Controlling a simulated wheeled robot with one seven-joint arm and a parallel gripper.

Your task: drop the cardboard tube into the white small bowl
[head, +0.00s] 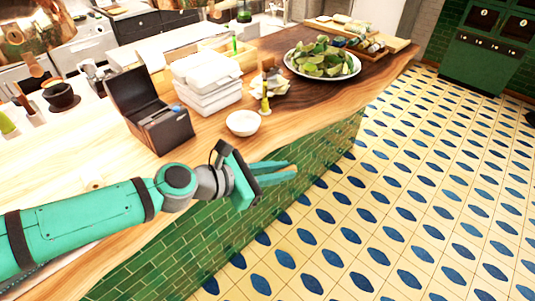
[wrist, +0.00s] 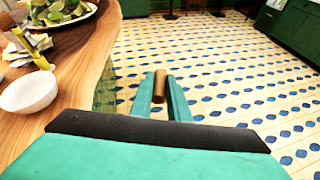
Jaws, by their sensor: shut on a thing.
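The white small bowl (head: 243,123) stands upright on the wooden counter near its front edge, and it looks empty in the head view. It also shows at the left of the wrist view (wrist: 29,92). My gripper (head: 292,170) is out over the tiled floor, in front of the counter edge and to the right of the bowl. In the wrist view my gripper (wrist: 162,88) is shut on the brown cardboard tube (wrist: 160,84), which sits between the fingertips. In the head view the tube is mostly hidden by the fingers.
A plate of green pieces (head: 350,68) is farther back. The floor (head: 430,180) to the right is clear.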

